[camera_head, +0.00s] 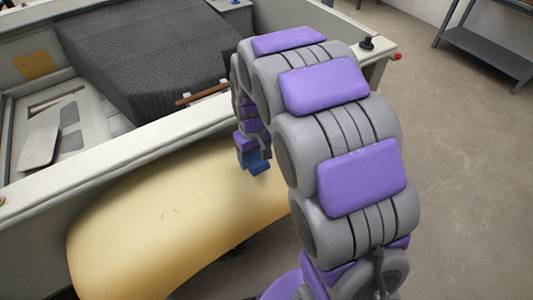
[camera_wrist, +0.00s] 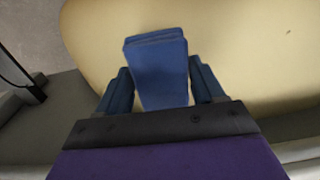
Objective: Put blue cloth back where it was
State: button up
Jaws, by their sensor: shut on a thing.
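The blue cloth (camera_wrist: 158,62) is a folded, block-like bundle between the two blue fingers of my gripper (camera_wrist: 160,82) in the wrist view. My gripper is shut on it. In the head view the cloth shows as a small blue patch (camera_head: 258,164) at the end of my arm, close to the far edge of the pale yellow curved shell. The pale yellow shell (camera_head: 165,222) lies beyond the cloth in the wrist view (camera_wrist: 245,45). I cannot tell whether the cloth touches the shell. Much of my gripper is hidden behind my arm in the head view.
A white-walled boat-like hull (camera_head: 110,168) runs behind the yellow shell. A dark quilted cover (camera_head: 150,60) lies inside it, with a brown-handled tool (camera_head: 203,95) by its edge. A grey metal shelf (camera_head: 487,50) stands at the upper right. The concrete floor (camera_head: 465,190) at right is clear.

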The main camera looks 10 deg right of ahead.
jog(key=w+d, duration=0.2)
jog(key=d, duration=0.1)
jog(key=shift+w+f, duration=0.2)
jog(key=shift+f, duration=0.1)
jog(key=shift+w+b, duration=0.4)
jog(key=shift+w, duration=0.15)
jog(key=shift+w+a+f, duration=0.1)
jog(key=shift+f, duration=0.35)
jog(key=f, duration=0.1)
jog(key=d+f, duration=0.1)
jog(key=f+b, duration=0.1)
jog(key=shift+d, duration=0.25)
jog(key=shift+d+r, duration=0.1)
jog(key=shift+r, duration=0.05)
